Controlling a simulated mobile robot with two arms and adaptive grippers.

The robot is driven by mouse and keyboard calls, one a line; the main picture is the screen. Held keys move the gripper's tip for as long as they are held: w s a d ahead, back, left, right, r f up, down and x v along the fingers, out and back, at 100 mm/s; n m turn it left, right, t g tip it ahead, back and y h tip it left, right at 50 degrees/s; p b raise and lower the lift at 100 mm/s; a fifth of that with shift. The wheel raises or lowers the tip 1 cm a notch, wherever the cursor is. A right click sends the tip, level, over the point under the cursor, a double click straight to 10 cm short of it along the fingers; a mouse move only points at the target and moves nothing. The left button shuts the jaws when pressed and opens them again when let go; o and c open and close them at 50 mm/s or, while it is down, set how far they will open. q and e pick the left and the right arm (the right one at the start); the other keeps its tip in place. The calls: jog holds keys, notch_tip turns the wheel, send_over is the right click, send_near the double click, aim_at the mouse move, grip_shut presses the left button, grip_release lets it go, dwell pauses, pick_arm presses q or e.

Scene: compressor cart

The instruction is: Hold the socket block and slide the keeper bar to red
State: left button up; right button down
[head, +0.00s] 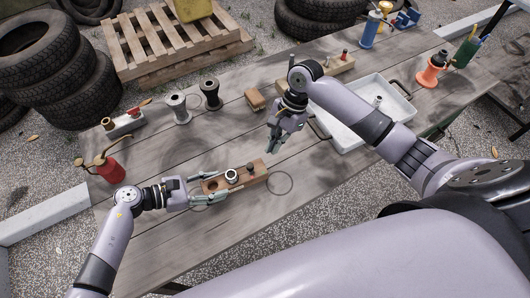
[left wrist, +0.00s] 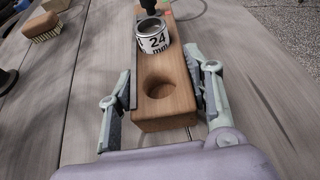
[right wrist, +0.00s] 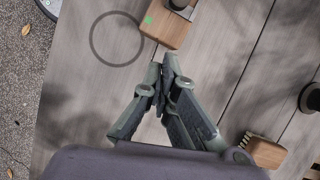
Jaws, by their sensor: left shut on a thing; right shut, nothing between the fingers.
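The wooden socket block (head: 245,175) lies on the table at the front middle. It has an empty round hole at its near end in the left wrist view (left wrist: 160,88), and a silver socket marked 24 mm (left wrist: 152,36) stands beyond the hole. A dark upright piece (head: 251,167) is on the far part of the block. A green mark (right wrist: 149,20) shows on the block's far end. My left gripper (head: 200,192) is shut on the block's long sides. My right gripper (head: 272,150) is shut and empty, above and behind the block's far end.
A dark ring outline (head: 279,183) is on the table beside the block's far end. A brush (head: 255,99), two spools (head: 178,107) and a red oil can (head: 107,168) stand further off. A white tray (head: 345,133) lies behind my right arm. Table between block and brush is clear.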

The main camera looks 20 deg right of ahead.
jog(key=s+v, duration=0.1)
jog(key=v, duration=0.7)
jog(key=shift+w+r, duration=0.35)
jog(key=shift+w, duration=0.2)
pick_arm(q)
jog(key=o, duration=1.4)
jog(key=shift+o, duration=0.2)
